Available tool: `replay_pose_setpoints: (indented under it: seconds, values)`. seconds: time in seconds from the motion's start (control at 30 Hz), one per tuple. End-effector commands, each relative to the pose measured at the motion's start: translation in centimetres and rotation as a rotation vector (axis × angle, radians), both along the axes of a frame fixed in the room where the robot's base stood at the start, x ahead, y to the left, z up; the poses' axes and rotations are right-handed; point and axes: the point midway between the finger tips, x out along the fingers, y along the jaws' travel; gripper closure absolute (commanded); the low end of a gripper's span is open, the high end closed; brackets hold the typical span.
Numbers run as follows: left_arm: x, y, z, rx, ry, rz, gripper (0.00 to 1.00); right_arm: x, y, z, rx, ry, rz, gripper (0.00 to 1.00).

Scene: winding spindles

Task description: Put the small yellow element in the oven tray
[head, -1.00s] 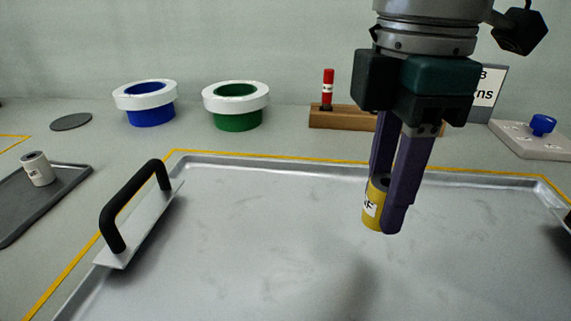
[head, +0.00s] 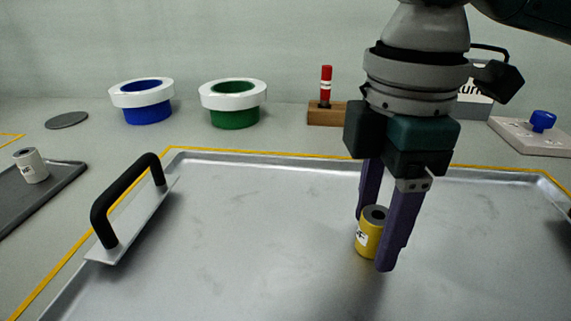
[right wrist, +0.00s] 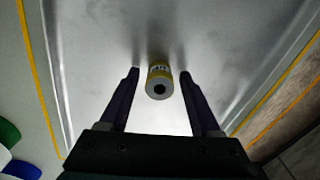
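The small yellow element (head: 367,240), a cylinder with a dark hole in its top and a white label, stands upright on the large metal oven tray (head: 240,240). My right gripper (head: 373,243) reaches down around it from above. In the right wrist view the element (right wrist: 159,72) sits between the two purple fingers (right wrist: 158,76), with a visible gap on each side, so the gripper is open. One finger partly covers the element in the head view. My left gripper is not in view.
A black handle on a plate (head: 133,205) stands at the tray's left edge. A dark tray with a white cylinder (head: 31,166) is at far left. Blue (head: 143,102) and green (head: 233,104) ringed spools and a wooden block with a red peg (head: 326,88) stand behind. Most of the tray is bare.

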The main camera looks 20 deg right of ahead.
Motion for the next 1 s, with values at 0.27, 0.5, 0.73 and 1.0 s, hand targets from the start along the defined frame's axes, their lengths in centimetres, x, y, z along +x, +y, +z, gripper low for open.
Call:
replay_pose_setpoints:
  seconds: [0.27, 0.5, 0.73, 1.0]
  values:
    - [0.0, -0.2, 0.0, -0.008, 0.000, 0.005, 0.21, 0.0, 0.0, 0.1, 0.001, -0.001, 0.000, 0.32]
    - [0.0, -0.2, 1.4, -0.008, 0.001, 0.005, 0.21, 0.1, 0.0, 3.7, 0.002, -0.004, 0.001, 0.32]
    - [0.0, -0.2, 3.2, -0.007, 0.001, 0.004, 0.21, 0.1, 0.1, 9.0, 0.002, -0.004, 0.000, 0.32]
    - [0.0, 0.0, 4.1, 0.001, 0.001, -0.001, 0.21, 0.0, 0.0, 12.1, 0.001, 0.000, 0.000, 0.32]
